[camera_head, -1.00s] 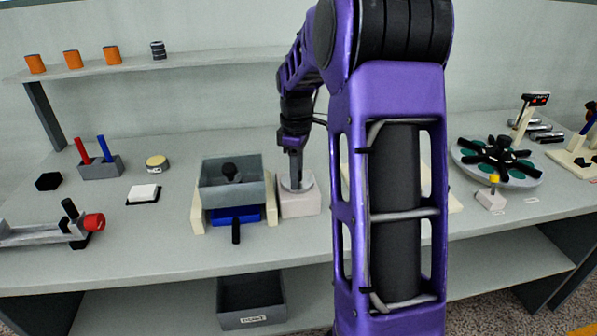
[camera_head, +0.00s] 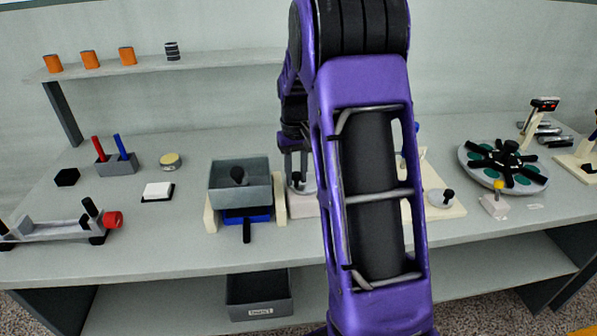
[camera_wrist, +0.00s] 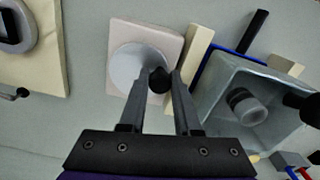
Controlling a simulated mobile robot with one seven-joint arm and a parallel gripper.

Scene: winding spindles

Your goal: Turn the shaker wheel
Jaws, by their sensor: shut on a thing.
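The shaker wheel is a pale grey disc (camera_wrist: 130,66) on a light block (camera_wrist: 160,40), with a dark knob (camera_wrist: 158,80) standing on it. In the wrist view the knob sits between my two fingers, and my gripper (camera_wrist: 163,76) is shut on it. In the head view the wheel (camera_head: 301,188) shows partly behind my gripper (camera_head: 295,178), just right of the grey shaker box (camera_head: 240,201). The box (camera_wrist: 213,85) also shows in the wrist view, with a round grey piece inside. My arm hides part of the block in the head view.
Cream rails (camera_head: 211,213) flank the box, and a blue tray with a black handle (camera_head: 247,229) sits below it. A cream plate (camera_head: 444,205) with a small knob is on the right. A turntable (camera_head: 503,167) stands farther right. A shelf (camera_head: 150,66) spans the back left.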

